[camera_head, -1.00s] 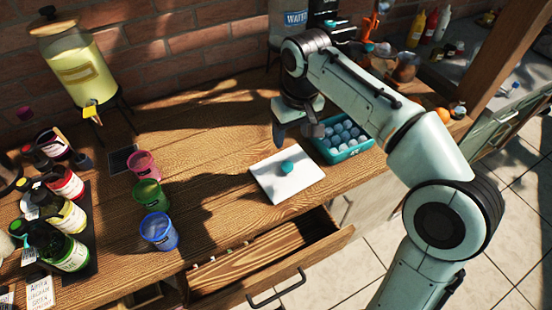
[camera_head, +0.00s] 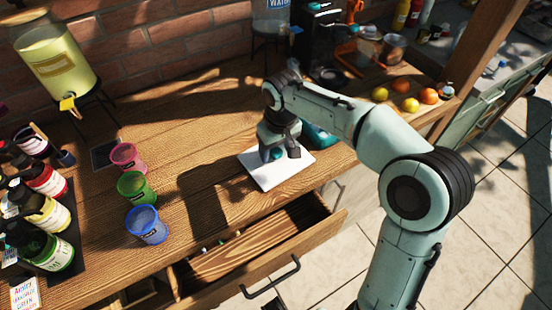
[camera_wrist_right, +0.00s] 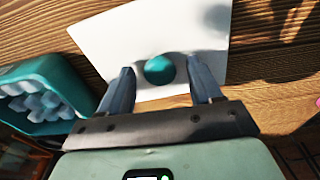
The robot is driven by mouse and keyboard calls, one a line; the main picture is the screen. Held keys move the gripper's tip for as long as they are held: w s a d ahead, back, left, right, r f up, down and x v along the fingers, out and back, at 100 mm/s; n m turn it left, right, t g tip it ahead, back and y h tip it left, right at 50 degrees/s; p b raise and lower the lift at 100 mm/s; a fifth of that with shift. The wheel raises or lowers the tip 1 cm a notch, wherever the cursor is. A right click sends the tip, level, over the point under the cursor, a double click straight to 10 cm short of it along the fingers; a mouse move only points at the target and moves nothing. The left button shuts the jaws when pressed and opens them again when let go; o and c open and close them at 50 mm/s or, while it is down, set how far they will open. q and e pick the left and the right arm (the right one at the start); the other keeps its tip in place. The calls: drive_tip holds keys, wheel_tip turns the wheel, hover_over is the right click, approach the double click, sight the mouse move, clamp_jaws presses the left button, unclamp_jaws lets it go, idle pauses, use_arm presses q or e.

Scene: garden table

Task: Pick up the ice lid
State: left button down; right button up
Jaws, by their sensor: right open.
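The ice lid is a flat white square (camera_head: 268,180) lying on the wooden table above the open drawer. Its round teal knob (camera_head: 275,154) is partly hidden by my right gripper (camera_head: 284,153) in the head view. In the right wrist view, the white plate (camera_wrist_right: 120,40) lies under the fingers and the teal knob (camera_wrist_right: 158,69) shows between the open fingertips (camera_wrist_right: 161,78), with a gap on each side. My right gripper holds nothing. My left gripper is not in view.
A teal bin of ice (camera_wrist_right: 40,95) stands beside the lid, mostly hidden by my arm in the head view. Pink (camera_head: 127,157), green (camera_head: 136,187) and blue (camera_head: 147,225) cups stand to the left. An open drawer (camera_head: 250,255) juts out below. The table between cups and lid is clear.

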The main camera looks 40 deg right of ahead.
drive_tip(key=c, duration=1.1)
